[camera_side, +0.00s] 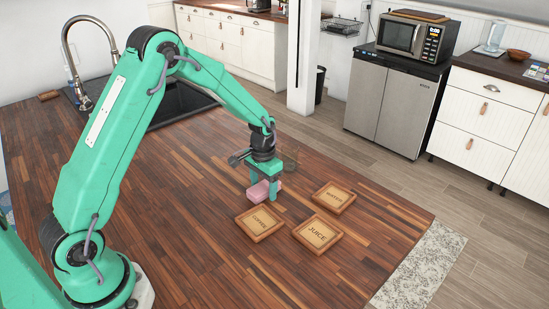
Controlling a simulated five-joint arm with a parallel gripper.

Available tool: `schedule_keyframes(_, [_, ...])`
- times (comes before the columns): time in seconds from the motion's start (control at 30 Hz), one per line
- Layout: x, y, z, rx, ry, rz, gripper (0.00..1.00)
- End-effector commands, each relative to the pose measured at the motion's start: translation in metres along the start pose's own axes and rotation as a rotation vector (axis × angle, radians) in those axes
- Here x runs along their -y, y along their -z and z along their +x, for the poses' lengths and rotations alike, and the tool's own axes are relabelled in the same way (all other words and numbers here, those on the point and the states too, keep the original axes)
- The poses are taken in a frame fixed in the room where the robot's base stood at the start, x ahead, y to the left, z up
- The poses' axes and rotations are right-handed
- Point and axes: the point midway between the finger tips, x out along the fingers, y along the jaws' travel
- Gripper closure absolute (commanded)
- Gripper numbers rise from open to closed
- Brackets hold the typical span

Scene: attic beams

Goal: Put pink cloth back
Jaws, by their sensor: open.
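The pink cloth (258,193) looks like a small folded, block-like piece. It is low over or on the wooden counter, just behind the coffee board. My gripper (263,189) is open and points down, with its teal fingers around the cloth. One finger partly hides the cloth's right side. I cannot tell whether the fingers touch it or whether it rests fully on the counter.
Three square wooden boards lie near: one marked COFFEE (259,223), one marked JUICE (317,234) and one with unclear lettering (334,197). The wooden counter (185,240) is clear at front left. A black sink (178,103) with a faucet (84,100) is behind my arm.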

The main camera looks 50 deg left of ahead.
Motion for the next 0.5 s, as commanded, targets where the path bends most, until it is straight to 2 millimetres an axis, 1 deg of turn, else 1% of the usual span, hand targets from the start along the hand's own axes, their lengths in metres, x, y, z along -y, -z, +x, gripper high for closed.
schedule_keyframes(0.17, [0.000, 0.000, -0.003, -0.001, 0.000, 0.000, 0.38])
schedule_keyframes(0.27, [0.000, 0.000, -0.008, -0.001, 0.000, 0.000, 0.38])
schedule_keyframes(0.37, [0.000, 0.001, -0.017, -0.003, 0.000, 0.000, 0.38])
schedule_keyframes(0.5, [0.000, 0.001, -0.035, -0.004, 0.000, 0.000, 0.38])
